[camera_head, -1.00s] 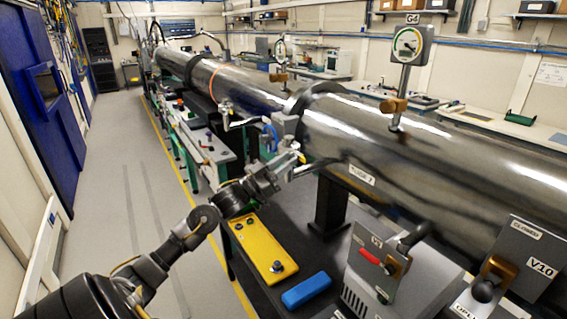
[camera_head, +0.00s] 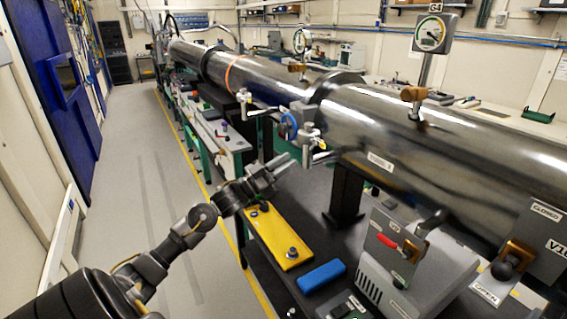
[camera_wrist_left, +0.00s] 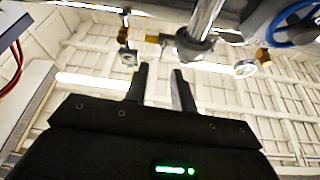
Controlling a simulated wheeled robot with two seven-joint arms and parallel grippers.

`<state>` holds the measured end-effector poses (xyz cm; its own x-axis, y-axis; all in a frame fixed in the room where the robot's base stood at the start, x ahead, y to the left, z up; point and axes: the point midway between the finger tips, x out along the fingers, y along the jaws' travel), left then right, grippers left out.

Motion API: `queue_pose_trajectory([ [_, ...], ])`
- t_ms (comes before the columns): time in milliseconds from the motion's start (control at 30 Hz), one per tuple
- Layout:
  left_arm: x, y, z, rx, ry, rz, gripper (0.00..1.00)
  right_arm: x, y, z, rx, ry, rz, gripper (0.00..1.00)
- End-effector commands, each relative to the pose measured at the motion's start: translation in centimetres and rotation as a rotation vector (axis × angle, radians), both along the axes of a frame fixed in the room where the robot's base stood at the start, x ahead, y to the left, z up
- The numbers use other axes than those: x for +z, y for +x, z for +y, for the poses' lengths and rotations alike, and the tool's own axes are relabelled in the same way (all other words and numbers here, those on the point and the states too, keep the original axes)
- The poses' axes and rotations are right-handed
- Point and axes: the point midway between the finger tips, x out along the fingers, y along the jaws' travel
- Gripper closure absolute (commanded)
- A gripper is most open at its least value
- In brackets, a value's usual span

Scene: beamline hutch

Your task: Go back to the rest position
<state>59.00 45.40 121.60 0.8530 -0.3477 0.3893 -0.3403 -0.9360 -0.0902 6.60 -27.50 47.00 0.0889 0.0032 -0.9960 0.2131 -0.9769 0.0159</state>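My left gripper (camera_head: 283,166) is low beside the near part of the long steel beam pipe (camera_head: 420,130), over the edge of the dark bench. In the left wrist view its two dark fingers (camera_wrist_left: 160,85) stand apart with nothing between them. The silver valve fitting with a blue ring (camera_head: 290,126) on the pipe's side is just above the gripper, and a gap shows between them. My right gripper is not in view.
Below the gripper are a yellow control box (camera_head: 280,238) and a blue block (camera_head: 321,276). A grey box with a red lever (camera_head: 388,242) and the V10 panel (camera_head: 530,243) stand at right. The aisle floor (camera_head: 145,170) at left is clear.

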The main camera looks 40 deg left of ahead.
Motion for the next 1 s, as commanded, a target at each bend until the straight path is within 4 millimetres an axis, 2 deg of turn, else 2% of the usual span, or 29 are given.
queue_pose_trajectory([
  [467,0.0,-0.2,0.3,0.018,0.022,-0.006,0.75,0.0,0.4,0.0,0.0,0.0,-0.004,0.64],
  [533,-0.5,0.2,1.0,0.075,0.08,-0.005,0.75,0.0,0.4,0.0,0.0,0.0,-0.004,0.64],
  [567,-1.4,0.7,2.0,0.118,0.106,0.01,0.75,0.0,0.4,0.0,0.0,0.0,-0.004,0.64],
  [667,-6.3,2.3,5.3,0.248,0.173,0.103,0.75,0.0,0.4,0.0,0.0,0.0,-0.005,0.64],
  [767,-14.0,3.0,7.9,0.357,0.218,0.244,0.75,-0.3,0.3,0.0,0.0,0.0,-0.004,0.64],
  [800,-17.2,2.8,8.7,0.392,0.235,0.304,0.75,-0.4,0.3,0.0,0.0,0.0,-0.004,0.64],
  [867,-22.1,2.3,9.4,0.432,0.259,0.394,0.75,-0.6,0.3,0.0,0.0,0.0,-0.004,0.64],
  [900,-25.4,1.7,9.7,0.454,0.274,0.455,0.75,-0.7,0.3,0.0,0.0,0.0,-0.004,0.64],
  [967,-30.2,0.5,10.0,0.48,0.296,0.545,0.75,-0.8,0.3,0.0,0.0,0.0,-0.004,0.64],
  [1000,-33.3,-0.5,9.9,0.493,0.311,0.604,0.75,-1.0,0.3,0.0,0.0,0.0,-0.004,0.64],
])
